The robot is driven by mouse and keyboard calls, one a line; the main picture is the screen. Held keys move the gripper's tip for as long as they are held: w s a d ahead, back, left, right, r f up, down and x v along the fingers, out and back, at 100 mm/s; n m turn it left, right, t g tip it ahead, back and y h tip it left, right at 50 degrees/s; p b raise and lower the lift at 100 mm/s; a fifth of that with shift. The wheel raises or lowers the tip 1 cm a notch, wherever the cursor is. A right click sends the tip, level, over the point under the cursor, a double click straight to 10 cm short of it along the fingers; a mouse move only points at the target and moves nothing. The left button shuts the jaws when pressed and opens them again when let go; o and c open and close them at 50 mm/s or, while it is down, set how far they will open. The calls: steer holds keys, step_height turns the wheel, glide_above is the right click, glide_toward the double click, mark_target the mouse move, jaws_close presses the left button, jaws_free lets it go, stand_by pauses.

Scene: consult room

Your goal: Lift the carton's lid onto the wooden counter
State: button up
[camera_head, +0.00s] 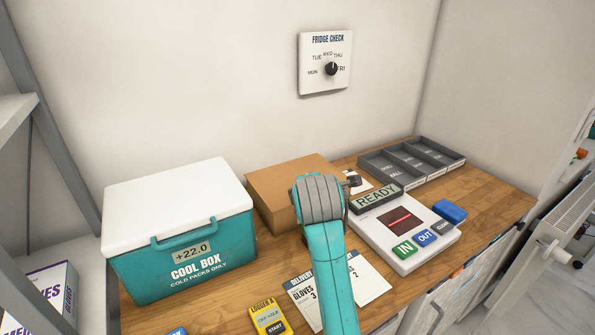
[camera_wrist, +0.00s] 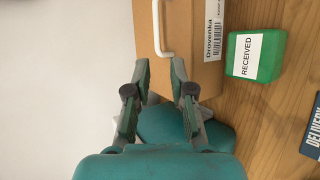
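The carton (camera_head: 276,217) is a brown cardboard box standing on the wooden counter (camera_head: 480,190) against the wall, right of the cool box. Its flat brown lid (camera_head: 285,177) is on top; my arm covers its front right part. In the wrist view a white handle (camera_wrist: 157,30) stands out on the brown surface (camera_wrist: 186,30), beside a label reading "Drovenka". My gripper (camera_wrist: 160,70) is open and empty, its fingertips apart by the carton, just short of the handle's near end. I cannot tell whether they touch the carton.
A teal cool box (camera_head: 180,255) with a white lid stands left of the carton. A scanner pad (camera_head: 400,262) and a grey divided tray (camera_head: 382,168) are to the right. A green RECEIVED block (camera_wrist: 244,55) sits beside the carton. Delivery cards (camera_head: 370,280) lie in front.

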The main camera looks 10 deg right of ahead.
steer(key=x, duration=1)
steer(key=shift+w, duration=0.45)
jaws_close()
